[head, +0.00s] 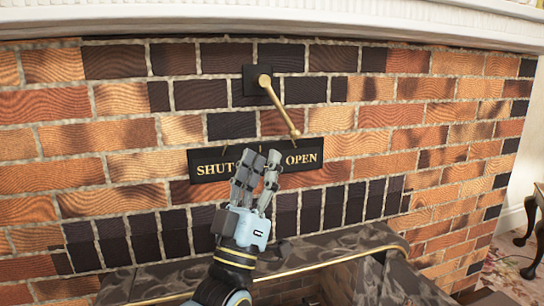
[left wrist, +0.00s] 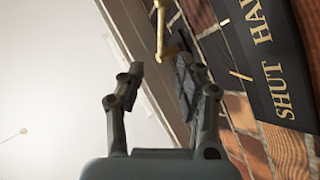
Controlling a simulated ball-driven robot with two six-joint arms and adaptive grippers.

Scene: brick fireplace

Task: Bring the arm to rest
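My left gripper (head: 262,157) is raised in front of the brick wall, its fingers pointing up and covering the middle of the black sign (head: 305,157). In the left wrist view the two fingers (left wrist: 160,68) stand apart with nothing between them. A brass lever (head: 281,107) hangs from a dark square plate (head: 251,82) above the sign. It slants down to the right, its knob end just above the word OPEN. In the left wrist view the lever (left wrist: 161,30) shows beyond the fingertips, apart from them. My right gripper is not in view.
A white mantel (head: 330,18) runs along the top. Below my arm is a dark marble surround (head: 360,240) with a brass edge (head: 190,293). The brick wall (head: 440,140) ends at the right, where a dark-legged piece of furniture (head: 530,225) stands.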

